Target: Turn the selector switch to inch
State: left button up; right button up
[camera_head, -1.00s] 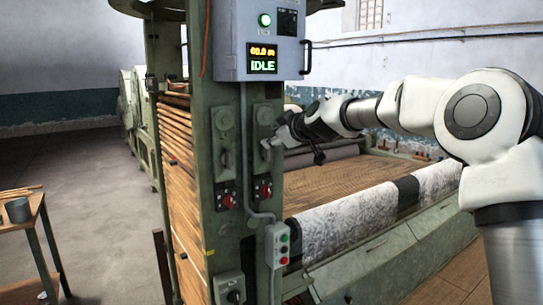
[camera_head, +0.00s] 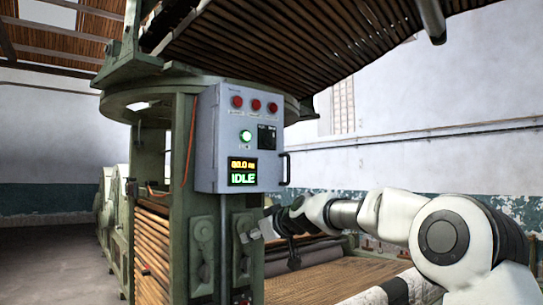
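I do not see a switch that I can make out as the selector in the head view now. The grey control box (camera_head: 208,150) on the green machine post has three red lamps (camera_head: 255,104), a lit green light (camera_head: 246,136) and a display (camera_head: 243,171) reading IDLE. My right gripper (camera_head: 264,227) is below and right of the box, close to the right lever plate (camera_head: 243,250) on the post. Whether it touches the plate is unclear. Its fingers are too small and dark to tell open from shut. My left gripper is out of view.
A second lever plate (camera_head: 203,254) is left of the first. Slatted wooden lattice (camera_head: 280,45) hangs overhead, and a wooden apron bed (camera_head: 330,280) lies behind my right arm. Grey conduit runs down from the box. Open floor (camera_head: 50,262) is at the left.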

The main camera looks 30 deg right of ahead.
aim_at(273, 134)
jog(key=s+d+r+m+t+p, duration=0.15)
jog(key=s+r, duration=0.25)
jog(key=r, duration=0.5)
jog(key=s+d+r+t, duration=0.1)
jog(key=s+d+r, duration=0.15)
jog(key=r, duration=0.65)
jog(key=s+d+r+t+p, duration=0.1)
jog(key=s+r+t, duration=0.1)
jog(key=s+r, duration=0.5)
jog(key=w+p, duration=0.1)
jog(key=w, duration=0.2)
jog(key=w+p, duration=0.1)
jog(key=w, duration=0.3)
jog(key=w+r+p, duration=0.1)
jog(key=w, duration=0.2)
jog(key=shift+w+a, duration=0.15)
jog(key=shift+w, duration=0.15)
jog(key=shift+w+p, duration=0.15)
jog(key=shift+p, duration=0.2)
jog(key=shift+s, duration=0.3)
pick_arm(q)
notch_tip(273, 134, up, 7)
pick_arm(e)
jog(key=shift+w+f, duration=0.1)
jog(key=shift+w, duration=0.1)
grip_shut()
